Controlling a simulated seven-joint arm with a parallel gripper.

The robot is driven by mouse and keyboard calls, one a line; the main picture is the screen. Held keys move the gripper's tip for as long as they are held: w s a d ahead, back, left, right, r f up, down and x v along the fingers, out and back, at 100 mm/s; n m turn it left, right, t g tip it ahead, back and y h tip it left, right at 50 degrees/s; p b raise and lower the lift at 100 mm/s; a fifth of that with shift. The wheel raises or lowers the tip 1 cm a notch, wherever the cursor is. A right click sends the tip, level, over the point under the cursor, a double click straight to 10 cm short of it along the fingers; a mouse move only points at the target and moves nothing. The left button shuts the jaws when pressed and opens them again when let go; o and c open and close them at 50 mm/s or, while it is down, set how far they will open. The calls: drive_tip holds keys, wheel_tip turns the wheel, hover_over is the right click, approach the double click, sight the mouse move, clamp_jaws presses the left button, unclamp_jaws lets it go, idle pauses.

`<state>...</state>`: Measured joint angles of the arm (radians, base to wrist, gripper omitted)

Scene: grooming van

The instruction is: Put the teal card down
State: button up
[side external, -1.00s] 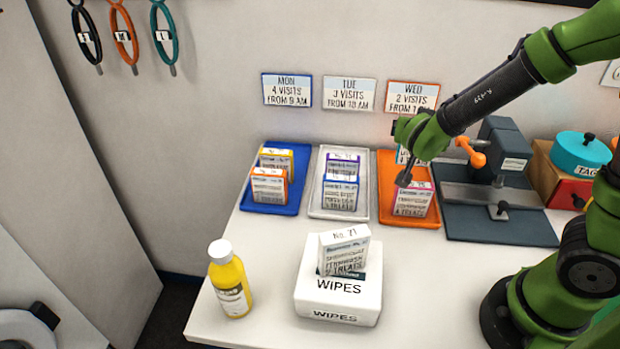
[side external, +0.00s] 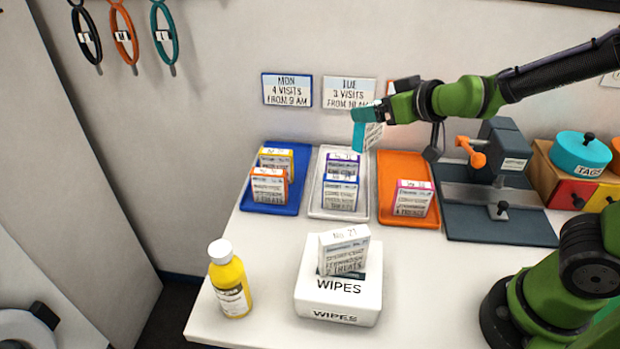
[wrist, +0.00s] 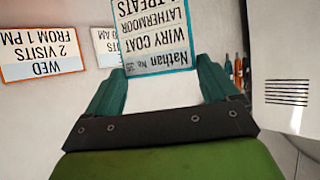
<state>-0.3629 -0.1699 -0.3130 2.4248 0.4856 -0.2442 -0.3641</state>
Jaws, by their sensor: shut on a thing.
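My gripper (side external: 372,116) is shut on the teal card (side external: 367,136) and holds it in the air near the wall, above the back of the white tray (side external: 316,204) and the orange tray (side external: 424,221). In the wrist view the card (wrist: 153,36) shows upside-down print, "Nathan No. 35, wiry coat", within a teal border, between the fingertips of my gripper (wrist: 157,82). The orange tray holds one magenta-edged card (side external: 411,200) near its front; its back part is bare. The white tray holds a purple-edged card (side external: 343,158) and a blue-edged card (side external: 341,194).
The blue tray (side external: 293,190) holds yellow- and orange-edged cards. Day signs hang above; the Wednesday one is mostly hidden by my arm. A dark clamp stand (side external: 500,215) is at right.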

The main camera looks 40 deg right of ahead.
drive_tip(key=shift+d+r, duration=0.2)
drive_tip(key=shift+r, duration=0.35)
drive_tip(key=w+f+m+h, duration=0.25)
drive_tip(key=w+f, duration=0.25)
drive_tip(key=w, duration=0.8)
drive_tip(key=w+a+f, duration=0.1)
drive_tip(key=w+a, duration=0.7)
drive_tip(key=w, duration=0.1)
wheel_tip(320, 180, down, 10)
drive_tip(key=shift+w, duration=0.2)
drive_tip(key=shift+f+n, duration=0.1)
drive_tip(key=shift+n, duration=0.15)
